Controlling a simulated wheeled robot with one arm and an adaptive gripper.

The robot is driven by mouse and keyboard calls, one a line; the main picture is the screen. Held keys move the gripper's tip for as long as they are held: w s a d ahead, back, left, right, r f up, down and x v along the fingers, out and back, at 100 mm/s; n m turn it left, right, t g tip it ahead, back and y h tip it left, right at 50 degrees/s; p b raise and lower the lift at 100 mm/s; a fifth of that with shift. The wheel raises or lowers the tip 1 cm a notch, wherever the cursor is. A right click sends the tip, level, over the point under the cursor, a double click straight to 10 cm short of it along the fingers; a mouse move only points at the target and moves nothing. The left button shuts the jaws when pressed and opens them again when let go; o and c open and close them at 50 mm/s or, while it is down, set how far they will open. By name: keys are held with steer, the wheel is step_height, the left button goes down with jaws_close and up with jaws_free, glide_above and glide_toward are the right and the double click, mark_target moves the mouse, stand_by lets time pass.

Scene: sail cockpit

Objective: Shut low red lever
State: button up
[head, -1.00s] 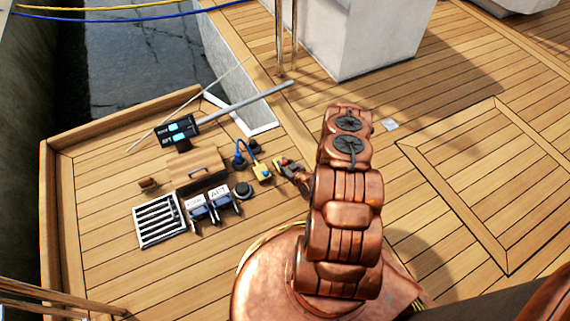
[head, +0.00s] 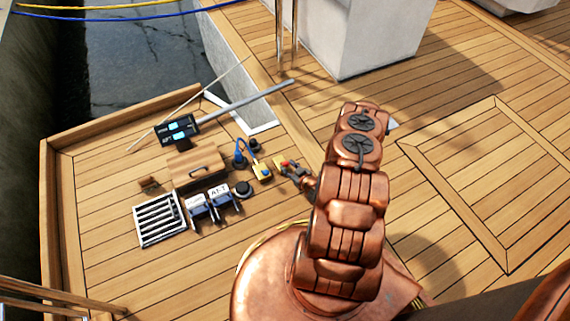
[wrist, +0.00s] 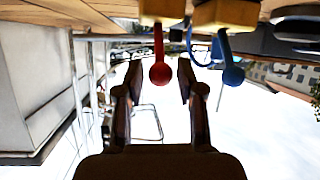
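The red lever (wrist: 159,55) shows in the wrist view as a red shaft with a round red knob, hanging from a yellow base (wrist: 163,10) in this upside-down view. The knob sits in the gap between my fingers as seen here; I cannot tell how far ahead of them it is. My gripper (wrist: 159,78) is open with nothing held. In the head view a small patch of red (head: 285,163) shows at my gripper (head: 293,170), which partly hides the lever and its base.
A blue lever (wrist: 232,72) on its own yellow base (wrist: 225,14) stands right beside the red one in the wrist view. Labelled switches (head: 208,202), a wooden box (head: 196,166), a grille (head: 158,219) and a dark display (head: 178,130) are nearby. Open deck lies right.

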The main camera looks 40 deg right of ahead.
steer(key=shift+v, duration=1.6)
steer(key=shift+r, duration=0.1)
